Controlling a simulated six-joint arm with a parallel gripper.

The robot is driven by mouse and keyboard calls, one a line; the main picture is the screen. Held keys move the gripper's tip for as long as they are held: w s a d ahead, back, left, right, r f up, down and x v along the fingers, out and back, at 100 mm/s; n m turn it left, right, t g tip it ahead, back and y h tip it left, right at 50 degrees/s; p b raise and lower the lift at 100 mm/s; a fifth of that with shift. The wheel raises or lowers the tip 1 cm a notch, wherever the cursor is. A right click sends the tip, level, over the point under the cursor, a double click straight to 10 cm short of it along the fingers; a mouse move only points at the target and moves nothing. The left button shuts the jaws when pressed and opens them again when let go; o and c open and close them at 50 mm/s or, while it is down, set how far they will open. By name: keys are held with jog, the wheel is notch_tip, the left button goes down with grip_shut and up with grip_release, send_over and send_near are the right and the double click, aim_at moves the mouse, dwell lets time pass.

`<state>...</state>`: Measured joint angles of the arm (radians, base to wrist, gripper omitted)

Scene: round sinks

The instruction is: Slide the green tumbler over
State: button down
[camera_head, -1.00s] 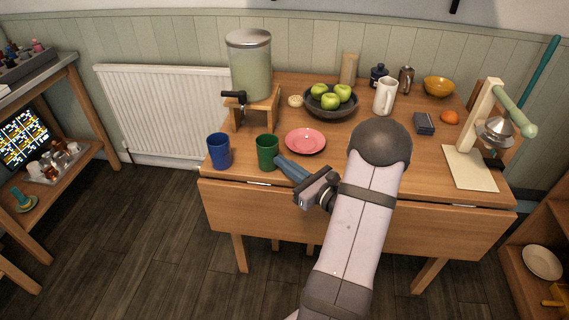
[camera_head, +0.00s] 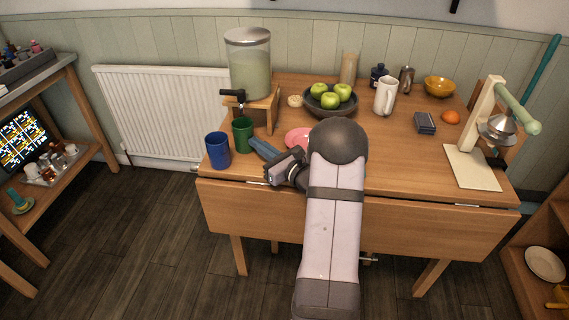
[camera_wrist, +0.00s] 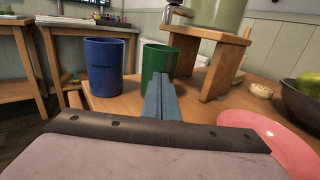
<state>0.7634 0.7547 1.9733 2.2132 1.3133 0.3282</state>
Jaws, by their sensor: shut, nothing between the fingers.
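The green tumbler (camera_head: 243,135) stands upright on the wooden table, just in front of the dispenser stand and behind and right of the blue tumbler (camera_head: 217,150). In the wrist view the green tumbler (camera_wrist: 158,62) is straight ahead, partly hidden by my fingers. My gripper (camera_head: 254,143) is shut and empty, low over the table, with its fingertips at the right front side of the green tumbler. In the wrist view my fingers (camera_wrist: 162,84) overlap the tumbler's right part; I cannot tell whether they touch it.
The glass dispenser (camera_head: 248,62) stands on a wooden stand (camera_head: 262,104) right behind the green tumbler. The pink plate (camera_head: 297,138) is right of my gripper, partly hidden by my arm. A dark bowl of green apples (camera_head: 331,108) stands further back. The table's left edge is near the blue tumbler.

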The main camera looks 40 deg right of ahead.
jog(key=shift+s, duration=0.15)
jog(key=s+d, duration=0.1)
jog(key=s, duration=1.2)
jog(key=shift+s+d, duration=0.35)
